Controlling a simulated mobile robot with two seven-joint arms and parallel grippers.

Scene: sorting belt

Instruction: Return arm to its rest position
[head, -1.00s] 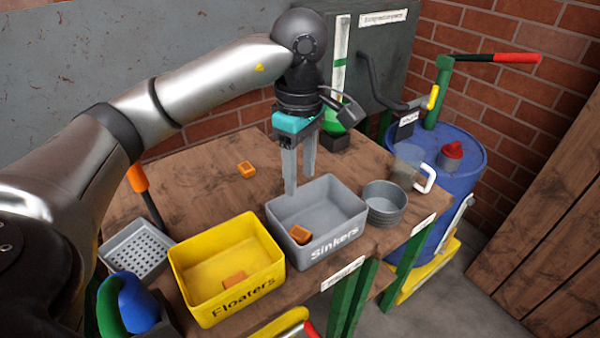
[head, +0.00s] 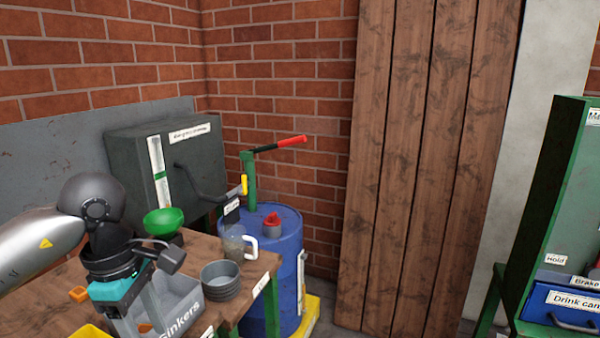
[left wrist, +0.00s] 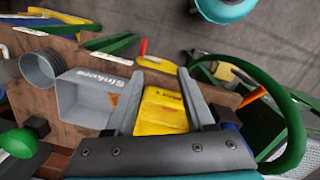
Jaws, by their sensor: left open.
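My left arm comes in at the lower left of the head view. Its gripper (head: 143,317) is open and empty, in front of part of the grey Sinkers bin (head: 188,310). In the left wrist view the two fingers (left wrist: 157,78) stand apart, with the yellow Floaters bin (left wrist: 160,122) seen between and beyond them. The Sinkers bin (left wrist: 82,100) lies left of the fingers there, with an orange block (left wrist: 113,98) inside. Only a corner of the Floaters bin (head: 90,332) shows in the head view. My right gripper is not seen.
An orange block (head: 78,294) lies on the wooden table. A blue drum (head: 285,240) stands beyond. A green cabinet (head: 550,220) is at the right.

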